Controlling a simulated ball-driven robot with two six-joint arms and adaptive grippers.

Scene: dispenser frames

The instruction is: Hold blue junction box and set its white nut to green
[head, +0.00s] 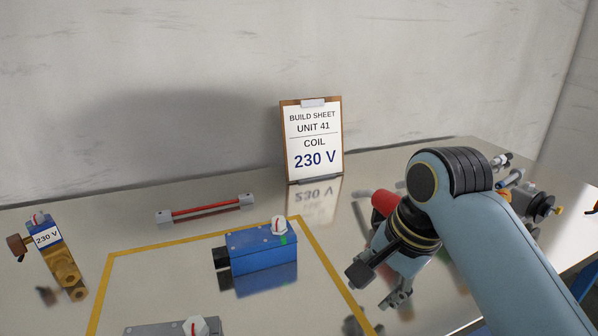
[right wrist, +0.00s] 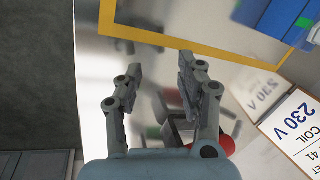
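The blue junction box (head: 262,252) lies inside the yellow-taped area, with a black end at its left. Its white nut (head: 279,227) sits on the top near the right end and bears a red mark. A green patch (head: 283,239) is on the box just below the nut. My right gripper (head: 376,287) is to the right of the box, near the tape's right edge. In the right wrist view its fingers (right wrist: 160,66) are apart with nothing between them. The box (right wrist: 272,14) shows there at the upper right, apart from the fingers. My left gripper is in neither view.
A build sheet (head: 313,140) reading "COIL 230 V" stands at the back. A brass valve with a blue "230 V" coil (head: 47,236) is at left. A red bar (head: 206,207) lies behind the tape. A grey box (head: 172,329) is in front. A red cylinder (head: 384,202) is behind my right gripper.

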